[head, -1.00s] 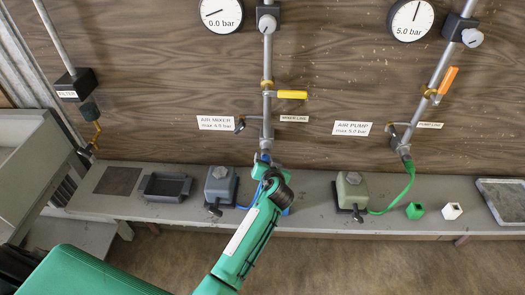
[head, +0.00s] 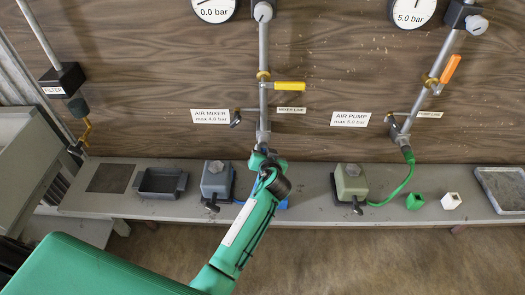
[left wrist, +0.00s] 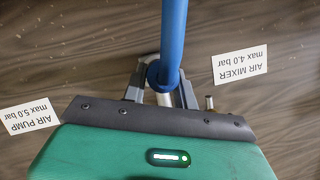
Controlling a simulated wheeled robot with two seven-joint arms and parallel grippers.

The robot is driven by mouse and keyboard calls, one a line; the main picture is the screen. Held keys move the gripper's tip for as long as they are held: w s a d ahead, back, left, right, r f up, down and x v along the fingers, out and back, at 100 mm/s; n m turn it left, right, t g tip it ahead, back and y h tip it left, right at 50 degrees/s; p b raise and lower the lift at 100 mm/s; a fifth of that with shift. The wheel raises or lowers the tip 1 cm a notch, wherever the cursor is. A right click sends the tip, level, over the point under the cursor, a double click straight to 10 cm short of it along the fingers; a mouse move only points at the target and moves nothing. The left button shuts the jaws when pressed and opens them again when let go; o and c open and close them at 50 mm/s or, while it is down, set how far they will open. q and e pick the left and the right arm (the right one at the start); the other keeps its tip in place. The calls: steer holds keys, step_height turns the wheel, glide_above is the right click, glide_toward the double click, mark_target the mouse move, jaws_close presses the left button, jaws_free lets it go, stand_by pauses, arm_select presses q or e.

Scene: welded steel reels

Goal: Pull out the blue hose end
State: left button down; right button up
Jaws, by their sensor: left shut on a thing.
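The blue hose (left wrist: 173,35) runs up the left wrist view from a blue collar at its end (left wrist: 155,74). My left gripper (left wrist: 160,88) is shut on this end, with a finger on each side. The light grey pipe (left wrist: 163,99) shows just beyond the collar; I cannot tell whether the end is still seated on it. In the head view my left gripper (head: 263,160) is just below the mixer line pipe (head: 263,110) and covers the hose end. A short piece of hose shows by the grey-blue mixer box (head: 217,182). My right gripper is not in view.
The yellow valve handle (head: 290,86) points sideways on the mixer line. To the right, a green hose (head: 398,184) joins the pump pipe to the olive box (head: 351,185). Green (head: 414,202) and white (head: 451,201) blocks and a tray (head: 500,188) are on the bench.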

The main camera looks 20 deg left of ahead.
arm_select(q)
steer(key=shift+s, duration=0.1)
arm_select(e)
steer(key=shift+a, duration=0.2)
arm_select(q)
steer(key=shift+s+d, duration=0.1)
steer(key=shift+s, duration=0.1)
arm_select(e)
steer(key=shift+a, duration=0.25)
arm_select(q)
steer(key=shift+s+d+f, duration=0.1)
steer(key=shift+s+f, duration=0.05)
steer(key=shift+s, duration=0.3)
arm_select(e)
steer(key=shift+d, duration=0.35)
arm_select(q)
steer(key=shift+s, duration=0.2)
steer(key=s+d, duration=0.2)
steer(key=s, duration=0.5)
steer(key=shift+d+f, duration=0.15)
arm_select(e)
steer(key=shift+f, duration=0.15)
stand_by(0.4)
